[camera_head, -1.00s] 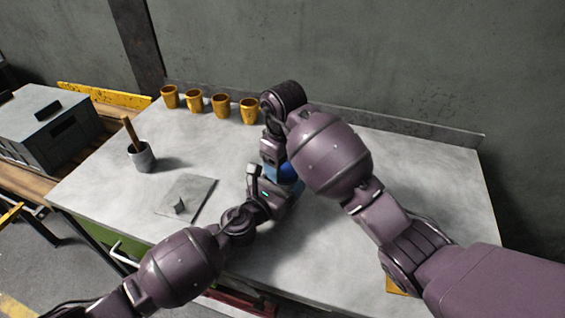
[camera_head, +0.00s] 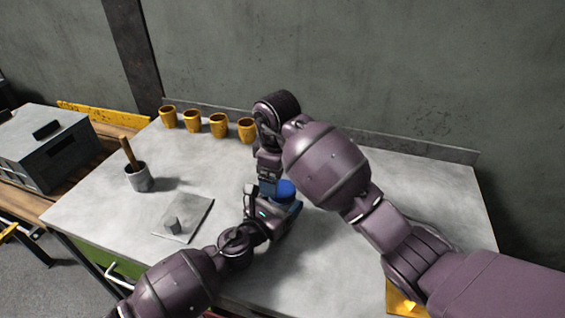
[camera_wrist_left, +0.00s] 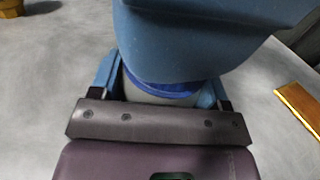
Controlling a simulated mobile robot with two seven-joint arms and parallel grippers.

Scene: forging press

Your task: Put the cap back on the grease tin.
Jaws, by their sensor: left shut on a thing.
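The grease tin (camera_wrist_left: 160,98) is a pale grey cylinder between the blue fingers of my left gripper (camera_wrist_left: 157,84), which is shut on it. The dark blue cap (camera_head: 286,190) shows as a round disc at the top of the tin in the head view. A dark blue edge also shows above the grey wall in the wrist view. Whether the cap is fully seated is unclear. My right gripper (camera_head: 268,187) comes down from above, close beside the cap. A large blue part, probably its finger, covers the top of the wrist view. Its grip is hidden.
Several yellow cups (camera_head: 219,125) stand along the back of the grey table (camera_head: 330,270). A grey pot (camera_head: 139,178) with a wooden handle and a flat plate (camera_head: 195,222) with a small block lie at left. A grey toolbox (camera_head: 45,150) stands beyond.

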